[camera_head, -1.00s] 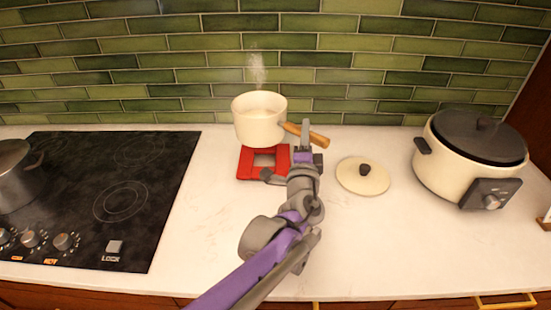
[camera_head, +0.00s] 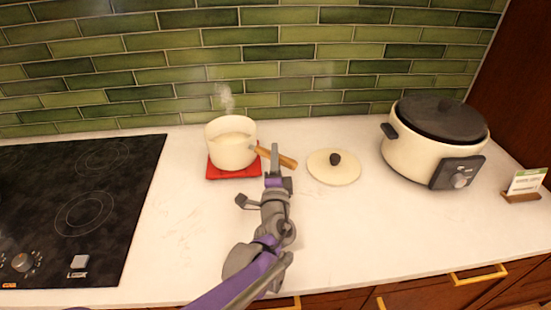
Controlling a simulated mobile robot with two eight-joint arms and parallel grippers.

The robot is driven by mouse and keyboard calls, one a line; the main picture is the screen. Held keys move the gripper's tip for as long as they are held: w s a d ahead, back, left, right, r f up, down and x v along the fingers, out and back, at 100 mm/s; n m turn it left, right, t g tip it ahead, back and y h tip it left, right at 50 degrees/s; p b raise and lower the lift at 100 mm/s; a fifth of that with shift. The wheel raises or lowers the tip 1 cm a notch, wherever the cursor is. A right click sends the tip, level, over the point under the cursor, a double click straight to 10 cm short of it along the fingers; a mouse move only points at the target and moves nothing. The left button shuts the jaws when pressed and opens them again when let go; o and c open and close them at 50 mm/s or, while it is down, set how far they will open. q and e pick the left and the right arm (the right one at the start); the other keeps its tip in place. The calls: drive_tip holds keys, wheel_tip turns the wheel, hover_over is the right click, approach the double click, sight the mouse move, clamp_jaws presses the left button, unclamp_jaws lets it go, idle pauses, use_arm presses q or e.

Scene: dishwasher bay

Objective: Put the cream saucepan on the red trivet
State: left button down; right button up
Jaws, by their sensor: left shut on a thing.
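The cream saucepan (camera_head: 231,152) is upright over the red trivet (camera_head: 233,175), and its base looks to be down on it. Its wooden handle (camera_head: 288,162) points right. Pale contents show inside the pan, with steam rising. The pan hides most of the trivet; the front strip and side corners show. My left gripper (camera_head: 274,158) is shut on the handle, to the right of the pan. The far part of its grip is hidden. My right gripper is not in view.
A cream lid (camera_head: 333,168) with a dark knob lies right of the handle. A cream cooker (camera_head: 430,148) with a dark lid stands farther right, near a small sign (camera_head: 526,182). A black cooktop (camera_head: 85,215) is at left. The green tiled wall is close behind the pan.

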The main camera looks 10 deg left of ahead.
use_arm(q)
drive_tip(key=c, duration=0.6)
unclamp_jaws()
drive_tip(key=shift+f, duration=0.1)
drive_tip(key=v, duration=1.2)
drive_tip(key=shift+s, duration=0.1)
